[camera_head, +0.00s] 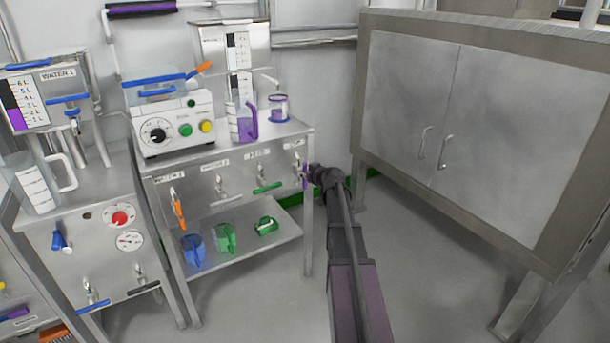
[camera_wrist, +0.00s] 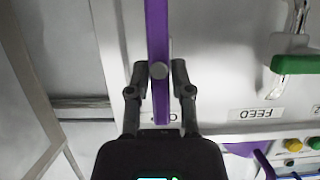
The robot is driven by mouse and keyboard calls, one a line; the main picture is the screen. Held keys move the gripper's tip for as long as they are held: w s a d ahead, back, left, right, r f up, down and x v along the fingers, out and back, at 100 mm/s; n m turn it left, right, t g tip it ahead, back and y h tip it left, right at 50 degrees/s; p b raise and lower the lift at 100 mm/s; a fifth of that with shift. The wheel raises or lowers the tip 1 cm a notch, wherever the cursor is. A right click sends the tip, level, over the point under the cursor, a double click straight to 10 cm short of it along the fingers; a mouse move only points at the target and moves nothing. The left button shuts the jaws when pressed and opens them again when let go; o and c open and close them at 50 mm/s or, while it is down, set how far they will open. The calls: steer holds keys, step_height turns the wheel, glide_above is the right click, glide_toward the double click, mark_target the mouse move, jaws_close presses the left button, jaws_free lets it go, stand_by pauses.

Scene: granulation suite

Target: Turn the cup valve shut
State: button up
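The cup valve is at the right end of the valve row, and its purple handle (camera_head: 305,176) shows beside my gripper (camera_head: 318,175). In the wrist view the purple handle (camera_wrist: 157,40) is a long bar running from the top edge down between my fingers, with a round grey pivot on it. My gripper (camera_wrist: 159,72) has one finger on each side of the bar, close to it near the pivot. A thin gap seems to show on both sides, so the fingers straddle the bar. The label behind is mostly hidden by the bar and a finger.
The feed valve's green handle (camera_wrist: 295,65) is close to the right in the wrist view. A purple jug (camera_head: 242,122) and a small purple-rimmed cup (camera_head: 279,108) stand on the bench top. A steel cabinet (camera_head: 400,95) stands right of my arm, with clear floor between.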

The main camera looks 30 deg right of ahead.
steer(key=shift+m, duration=0.3)
jaws_close()
steer(key=shift+w+d+f+m+y+b, duration=0.1)
steer(key=shift+d+m+y+b, duration=0.1)
steer(key=shift+m+y, duration=0.35)
steer(key=shift+d+f+m+y+b, duration=0.1)
steer(key=shift+m+y+b, duration=0.1)
steer(key=shift+m+y, duration=0.3)
steer(key=shift+d+f+m+t+y+b, duration=0.15)
steer(key=shift+m+t+y+b, duration=0.5)
steer(key=shift+m+b, duration=0.9)
steer(key=shift+f+m+t+y+b, duration=0.1)
steer(key=shift+m+t+y+b, duration=0.25)
steer(key=shift+m+y+b, duration=1.2)
steer(key=shift+d+f+m+t+y+b, duration=0.2)
steer(key=shift+m+t+b, duration=0.4)
steer(key=shift+m, duration=1.75)
steer(key=shift+a+r, duration=0.1)
steer(key=o, duration=0.8)
jaws_free()
steer(key=shift+o, duration=0.2)
steer(key=shift+s, duration=0.2)
